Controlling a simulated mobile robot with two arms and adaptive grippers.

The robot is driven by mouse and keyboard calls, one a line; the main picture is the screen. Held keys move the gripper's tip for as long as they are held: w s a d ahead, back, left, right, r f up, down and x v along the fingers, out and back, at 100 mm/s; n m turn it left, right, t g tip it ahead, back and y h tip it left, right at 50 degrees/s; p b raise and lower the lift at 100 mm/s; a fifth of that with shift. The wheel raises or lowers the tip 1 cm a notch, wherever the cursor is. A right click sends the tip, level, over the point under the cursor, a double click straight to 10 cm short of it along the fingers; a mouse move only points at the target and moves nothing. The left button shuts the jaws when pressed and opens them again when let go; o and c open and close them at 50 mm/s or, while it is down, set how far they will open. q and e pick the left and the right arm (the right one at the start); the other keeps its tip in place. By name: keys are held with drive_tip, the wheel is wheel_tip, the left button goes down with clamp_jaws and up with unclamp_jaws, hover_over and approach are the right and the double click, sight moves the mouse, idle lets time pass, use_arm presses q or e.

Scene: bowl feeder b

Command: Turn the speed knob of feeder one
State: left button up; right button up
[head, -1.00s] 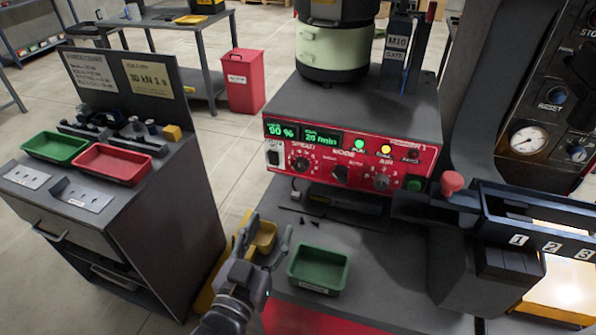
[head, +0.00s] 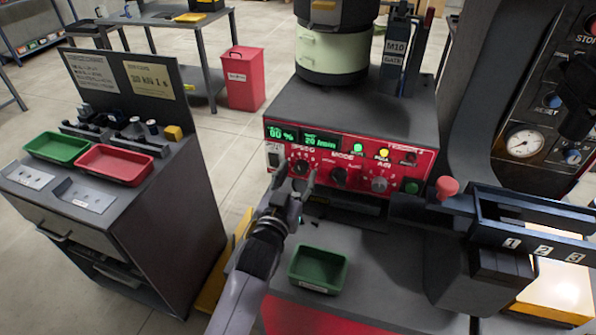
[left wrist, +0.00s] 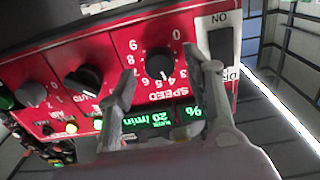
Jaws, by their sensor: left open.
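The speed knob (head: 301,166) is a black dial on the red front panel (head: 350,192) of feeder one, below the green displays. The left wrist view shows it upside down as a black knob (left wrist: 159,65) with a white number scale and the word SPEED. My left gripper (head: 293,184) is open in front of the panel. Its fingers (left wrist: 166,85) appear on either side of the knob in the left wrist view, with nothing held between them. I cannot tell whether they touch the knob.
The mode knob (head: 340,176) and air knob (head: 379,184) sit right of the speed knob; a power switch (head: 274,157) is left of it. A green tray (head: 318,268) stands below on the bench. A red mushroom button (head: 447,187) stands to the right.

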use_arm(q)
drive_tip(key=shift+w+d, duration=0.15)
drive_tip(key=shift+w, duration=0.4)
drive_tip(key=shift+c, duration=0.4)
clamp_jaws()
